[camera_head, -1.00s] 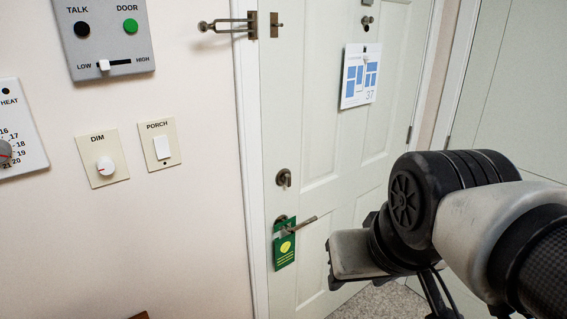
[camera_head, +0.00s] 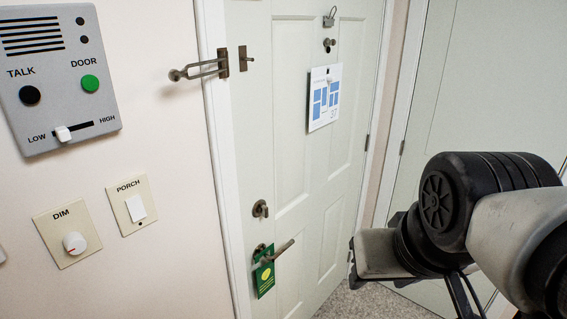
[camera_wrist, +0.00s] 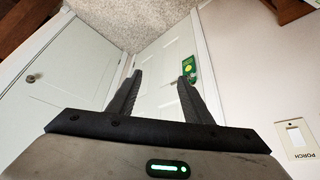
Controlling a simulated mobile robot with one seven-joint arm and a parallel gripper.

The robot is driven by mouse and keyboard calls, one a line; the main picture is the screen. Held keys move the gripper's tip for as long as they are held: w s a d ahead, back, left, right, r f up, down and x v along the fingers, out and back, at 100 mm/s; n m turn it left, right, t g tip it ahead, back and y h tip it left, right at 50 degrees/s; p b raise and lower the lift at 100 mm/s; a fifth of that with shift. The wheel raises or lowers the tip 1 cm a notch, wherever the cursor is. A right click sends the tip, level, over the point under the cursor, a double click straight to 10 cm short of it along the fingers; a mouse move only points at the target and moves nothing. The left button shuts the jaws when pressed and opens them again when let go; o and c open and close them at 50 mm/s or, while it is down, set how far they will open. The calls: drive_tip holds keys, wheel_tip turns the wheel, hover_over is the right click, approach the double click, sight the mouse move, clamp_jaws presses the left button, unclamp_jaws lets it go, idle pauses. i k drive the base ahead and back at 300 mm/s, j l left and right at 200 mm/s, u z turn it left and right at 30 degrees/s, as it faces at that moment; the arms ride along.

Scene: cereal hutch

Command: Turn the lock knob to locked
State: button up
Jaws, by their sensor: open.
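The lock knob (camera_head: 260,209) is a small dark metal turn piece on a round plate on the white door (camera_head: 305,190). It sits above the lever handle (camera_head: 275,251), from which a green hanger tag (camera_head: 264,278) hangs. The knob's setting is too small to read. My gripper (camera_wrist: 160,76) is open and empty in the wrist view, its two dark fingers pointing at the door. The green tag (camera_wrist: 187,66) shows beyond the right fingertip. I cannot make out the lock knob there. In the head view my arm is at the right, apart from the knob; the fingers are hidden.
A swing-bar latch (camera_head: 200,69) juts out at the door frame. A calendar (camera_head: 324,97) hangs on the door. The left wall holds an intercom panel (camera_head: 60,75), a dim dial (camera_head: 74,243) and a porch switch (camera_head: 136,207). A pale panel (camera_head: 480,90) stands at right.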

sight(263, 210)
drive_tip(key=i+l+u, duration=0.5)
drive_tip(key=l, duration=0.3)
drive_tip(key=k+u, duration=0.1)
drive_tip(key=u, duration=1)
